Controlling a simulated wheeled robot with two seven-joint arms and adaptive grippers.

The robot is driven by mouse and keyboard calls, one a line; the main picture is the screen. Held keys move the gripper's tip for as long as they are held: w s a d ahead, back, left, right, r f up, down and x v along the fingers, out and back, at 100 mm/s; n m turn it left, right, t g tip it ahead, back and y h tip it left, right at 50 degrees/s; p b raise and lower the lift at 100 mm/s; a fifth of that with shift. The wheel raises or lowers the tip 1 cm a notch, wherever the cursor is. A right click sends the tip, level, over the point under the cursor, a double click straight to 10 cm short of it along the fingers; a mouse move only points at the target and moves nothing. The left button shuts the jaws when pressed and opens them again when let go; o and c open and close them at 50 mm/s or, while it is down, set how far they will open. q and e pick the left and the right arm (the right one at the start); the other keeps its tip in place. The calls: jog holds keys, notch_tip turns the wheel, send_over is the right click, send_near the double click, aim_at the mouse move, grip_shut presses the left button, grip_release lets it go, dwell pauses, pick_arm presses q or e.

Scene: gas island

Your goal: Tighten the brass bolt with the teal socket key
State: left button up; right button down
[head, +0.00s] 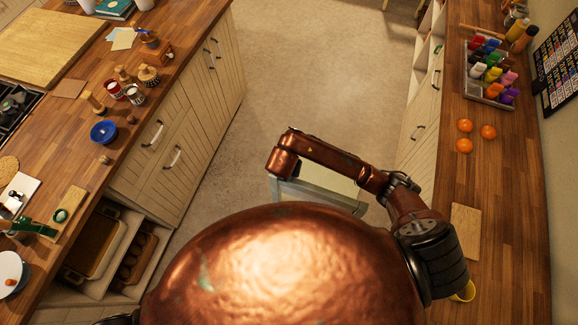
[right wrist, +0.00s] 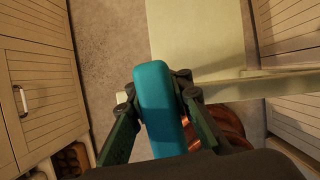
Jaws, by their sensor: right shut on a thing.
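In the right wrist view my right gripper (right wrist: 158,92) has its dark green fingers on both sides of a teal bar, the handle of the teal socket key (right wrist: 158,105). The gripper is shut on it, and the key is held above the floor. The key's far end and any socket are hidden. In the head view my right arm reaches up and left over the aisle, with its gripper and the key out of sight. I cannot pick out the brass bolt in either view. My left gripper is not in view.
The left wooden counter (head: 72,150) holds a blue bowl (head: 103,132), cans and a green tool (head: 34,229). The right counter (head: 500,215) holds oranges (head: 465,126) and a bottle tray (head: 466,88). A pale cart (head: 318,194) stands under my right arm. The aisle floor (head: 300,70) beyond is clear.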

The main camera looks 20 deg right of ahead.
jog(key=shift+m, duration=0.4)
jog(key=m, duration=0.1)
jog(key=m+g+h, duration=0.1)
jog(key=shift+s+d+m, duration=0.2)
jog(key=shift+d+m, duration=0.05)
jog(key=shift+m, duration=0.15)
